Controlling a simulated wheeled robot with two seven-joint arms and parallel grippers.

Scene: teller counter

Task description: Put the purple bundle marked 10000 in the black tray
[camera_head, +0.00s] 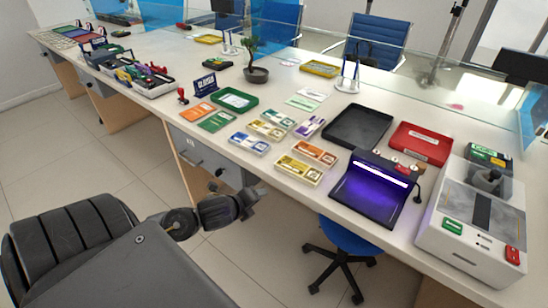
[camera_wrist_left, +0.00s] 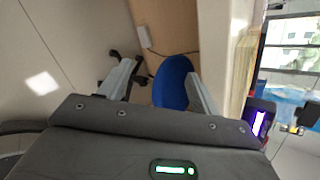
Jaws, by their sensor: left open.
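The purple bundle (camera_head: 309,127) lies on the counter among several other coloured bundles; its number is too small to read. The black tray (camera_head: 357,127) sits just right of it and looks empty. My left gripper (camera_head: 258,198) is in front of the counter's front edge, off the counter top and well short of the purple bundle. In the left wrist view the left gripper (camera_wrist_left: 162,80) has its two fingers apart with nothing between them. The right gripper is in neither view.
Orange (camera_head: 315,153), yellow (camera_head: 299,169) and blue (camera_head: 249,143) bundles lie close to the purple one. A red tray (camera_head: 421,142) and a purple-lit device (camera_head: 370,192) stand to the right. A clear screen runs along the back. A blue chair (camera_head: 349,243) is under the counter.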

